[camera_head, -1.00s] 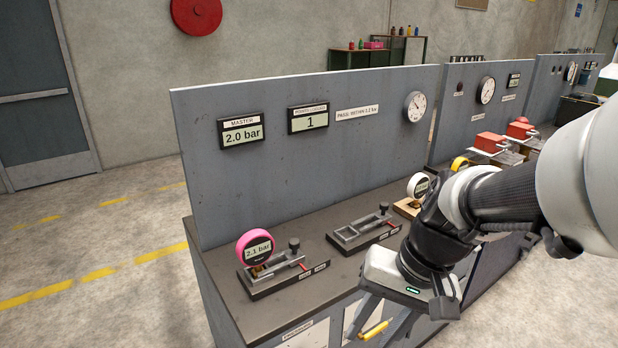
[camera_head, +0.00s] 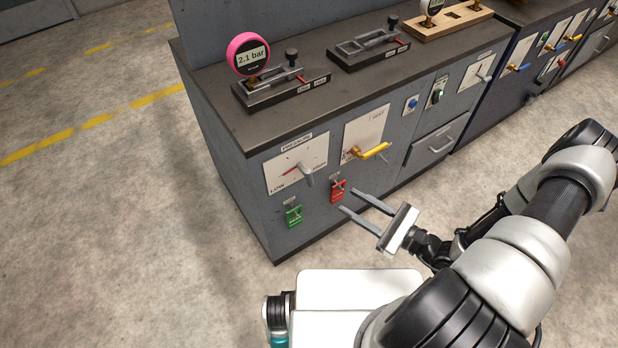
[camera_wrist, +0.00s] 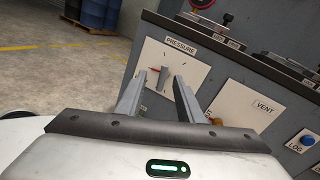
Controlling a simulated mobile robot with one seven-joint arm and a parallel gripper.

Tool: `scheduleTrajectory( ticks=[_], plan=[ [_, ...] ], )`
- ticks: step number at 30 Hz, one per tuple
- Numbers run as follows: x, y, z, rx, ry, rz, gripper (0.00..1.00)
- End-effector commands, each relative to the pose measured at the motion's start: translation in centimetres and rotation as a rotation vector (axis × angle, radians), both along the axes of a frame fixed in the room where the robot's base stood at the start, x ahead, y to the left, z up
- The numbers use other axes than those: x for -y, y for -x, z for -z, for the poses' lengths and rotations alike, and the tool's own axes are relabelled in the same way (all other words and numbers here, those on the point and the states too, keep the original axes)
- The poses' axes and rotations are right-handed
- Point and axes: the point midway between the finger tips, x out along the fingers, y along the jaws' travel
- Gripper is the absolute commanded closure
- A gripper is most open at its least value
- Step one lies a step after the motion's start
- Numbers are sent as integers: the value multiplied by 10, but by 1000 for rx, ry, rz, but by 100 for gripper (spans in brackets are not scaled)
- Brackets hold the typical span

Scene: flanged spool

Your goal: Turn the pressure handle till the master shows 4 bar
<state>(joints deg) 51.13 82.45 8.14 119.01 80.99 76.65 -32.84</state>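The grey pressure handle (camera_head: 307,176) sits on a white plate (camera_head: 283,178) marked PRESSURE and LOW on the bench front; a red pointer is on the plate. In the wrist view the pressure handle (camera_wrist: 162,78) shows beyond and between my fingers, apart from them. My gripper (camera_head: 348,201) is open and empty, in front of the bench, right of and below the handle in the head view; it also shows in the wrist view (camera_wrist: 160,75). The pink-rimmed gauge (camera_head: 248,55) in its clamp reads 2.1 bar.
The yellow vent handle (camera_head: 372,151) juts out right of the pressure plate. An empty clamp (camera_head: 368,46) stands on the bench top. The floor left of the bench is clear.

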Motion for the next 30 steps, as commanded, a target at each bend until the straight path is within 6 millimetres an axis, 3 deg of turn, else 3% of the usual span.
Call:
scheduleTrajectory(
  ticks=[1, 3, 11, 30],
  plan=[
    [0, 1, 15, -19, -30, 49, 66],
    [2, 1, 26, -33, -54, 98, 66],
    [-8, -8, 34, -44, -70, 135, 66],
    [-102, -100, 34, -44, -70, 131, 66]
  ],
)
